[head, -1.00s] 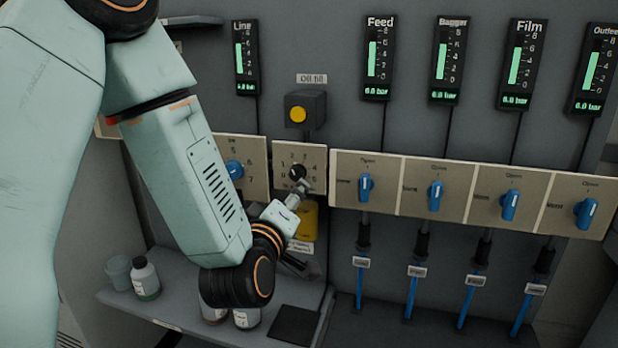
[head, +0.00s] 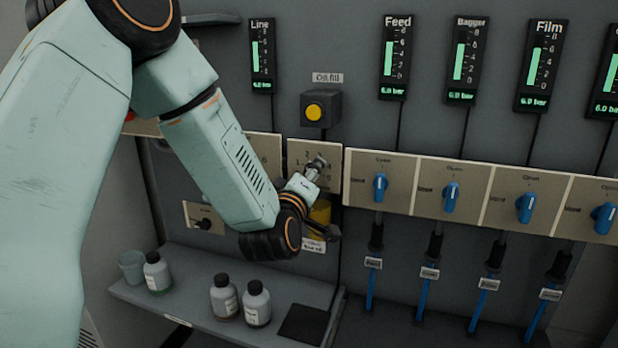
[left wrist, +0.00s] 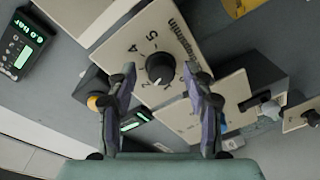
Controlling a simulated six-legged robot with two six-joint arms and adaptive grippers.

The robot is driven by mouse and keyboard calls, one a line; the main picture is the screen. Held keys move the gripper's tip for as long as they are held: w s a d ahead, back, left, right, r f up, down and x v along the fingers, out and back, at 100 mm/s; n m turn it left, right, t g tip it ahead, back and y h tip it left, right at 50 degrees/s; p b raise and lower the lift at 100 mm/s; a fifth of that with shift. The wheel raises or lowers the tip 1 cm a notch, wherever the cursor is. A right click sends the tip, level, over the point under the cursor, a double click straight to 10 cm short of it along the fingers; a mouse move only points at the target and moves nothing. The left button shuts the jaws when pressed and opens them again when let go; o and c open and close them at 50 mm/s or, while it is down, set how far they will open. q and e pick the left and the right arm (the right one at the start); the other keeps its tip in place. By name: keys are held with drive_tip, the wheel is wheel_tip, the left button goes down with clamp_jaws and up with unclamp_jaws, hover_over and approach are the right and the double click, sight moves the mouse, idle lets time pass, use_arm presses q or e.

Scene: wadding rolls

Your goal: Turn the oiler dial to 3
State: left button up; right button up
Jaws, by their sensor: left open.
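The oiler dial (left wrist: 160,68) is a round black knob on a beige plate (left wrist: 150,20) with printed numerals; 4 and 5 are readable in the left wrist view. The knob's white mark points toward the lower edge of that view; the numeral it points at cannot be read. My left gripper (left wrist: 159,74) is open, with one finger on each side of the knob; contact cannot be told. In the head view my left gripper (head: 317,167) is in front of the plate (head: 297,153) and hides the knob. My right gripper is not in view.
A yellow oil fill button (head: 314,111) sits above the plate. To the right is a row of blue valve handles (head: 380,187). A yellow part (head: 320,213) is below the plate. Bottles (head: 257,303) and a cup (head: 132,266) stand on the shelf below.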

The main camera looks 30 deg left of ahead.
use_arm(q)
drive_tip(key=shift+w+f, duration=0.1)
drive_tip(key=shift+c, duration=0.4)
drive_tip(key=c, duration=0.4)
clamp_jaws()
drive_tip(key=shift+m, duration=0.4)
drive_tip(key=shift+a+m+t+p, duration=0.1)
drive_tip(key=shift+m+t+p, duration=0.2)
drive_tip(key=shift+m+p, duration=2.8)
drive_tip(key=shift+f+m+b, duration=0.1)
drive_tip(key=shift+m+b, duration=0.85)
drive_tip(key=shift+m, duration=0.25)
